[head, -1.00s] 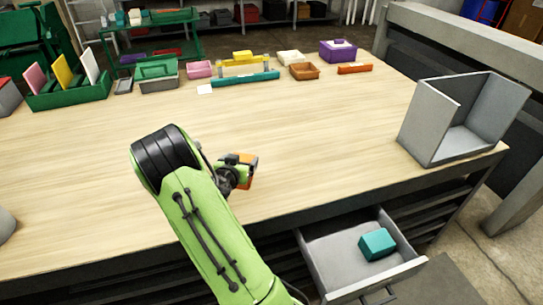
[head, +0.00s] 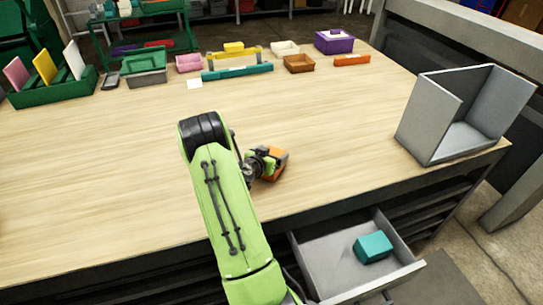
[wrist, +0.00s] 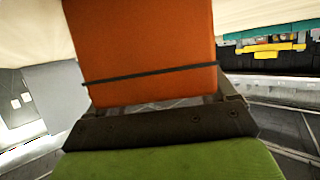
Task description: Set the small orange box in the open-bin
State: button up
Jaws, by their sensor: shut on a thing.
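My gripper (head: 264,160) is shut on the small orange box (head: 278,164), above the wooden tabletop near its front edge. In the wrist view the orange box (wrist: 140,50) fills the upper middle, right at the jaws. The fingers are mostly hidden behind the arm in the head view and by the box in the wrist view. The grey open-bin (head: 437,112) stands on the right front corner of the table, its open side facing the front right. It is empty as far as I see. My gripper is to its left, well apart from it.
An open grey drawer (head: 325,252) below the table's front edge holds a teal box (head: 373,247). Several trays and boxes line the back, among them a purple box (head: 334,42) and a brown tray (head: 299,64). Clear tabletop (head: 345,125) lies between gripper and open-bin.

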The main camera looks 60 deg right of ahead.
jog(key=o, duration=1)
jog(key=shift+a+r, duration=0.25)
jog(key=v, duration=1.1)
jog(key=shift+a+r+b, duration=0.1)
jog(key=shift+a+b, duration=0.2)
jog(key=shift+b, duration=0.05)
